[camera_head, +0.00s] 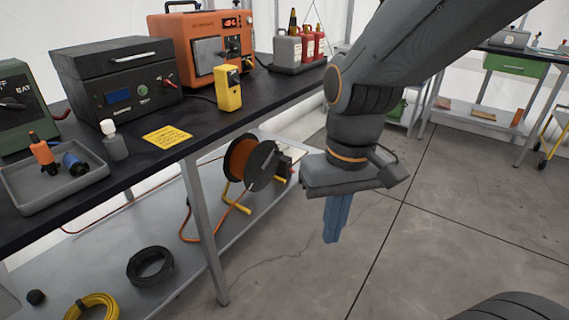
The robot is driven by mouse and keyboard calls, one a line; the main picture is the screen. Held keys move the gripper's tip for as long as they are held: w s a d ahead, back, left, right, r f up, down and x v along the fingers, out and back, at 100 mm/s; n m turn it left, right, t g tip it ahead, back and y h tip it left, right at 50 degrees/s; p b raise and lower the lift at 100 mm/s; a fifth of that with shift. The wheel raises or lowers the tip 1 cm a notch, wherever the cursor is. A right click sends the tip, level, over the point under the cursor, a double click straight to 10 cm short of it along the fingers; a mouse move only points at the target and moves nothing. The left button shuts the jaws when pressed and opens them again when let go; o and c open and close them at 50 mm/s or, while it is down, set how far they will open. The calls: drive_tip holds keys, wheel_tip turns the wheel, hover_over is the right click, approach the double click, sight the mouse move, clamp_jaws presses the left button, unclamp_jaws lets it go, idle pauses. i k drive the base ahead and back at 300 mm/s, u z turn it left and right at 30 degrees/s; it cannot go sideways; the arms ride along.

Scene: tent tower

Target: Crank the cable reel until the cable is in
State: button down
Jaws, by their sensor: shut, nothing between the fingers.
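The cable reel (239,160) stands on the lower shelf of the workbench. It has an orange drum, dark round flanges and a yellow stand. An orange cable (183,222) hangs from it in a loop and runs left along the shelf. A crank on the reel cannot be made out clearly; a small dark part shows at its right side. My gripper (334,238) points down, to the right of the reel and apart from it, over the floor. Its blue fingers are shut and hold nothing.
The bench top (272,95) overhangs the reel, and a metal leg (203,230) stands left of it. A black cable coil (150,266) and a yellow coil (92,307) lie on the lower shelf. A grey tray (62,192) sits on top. The floor (440,230) to the right is clear.

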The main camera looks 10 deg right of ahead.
sight(248, 160)
drive_tip(key=z, duration=0.75)
drive_tip(key=i, duration=0.9)
drive_tip(key=u, duration=0.1)
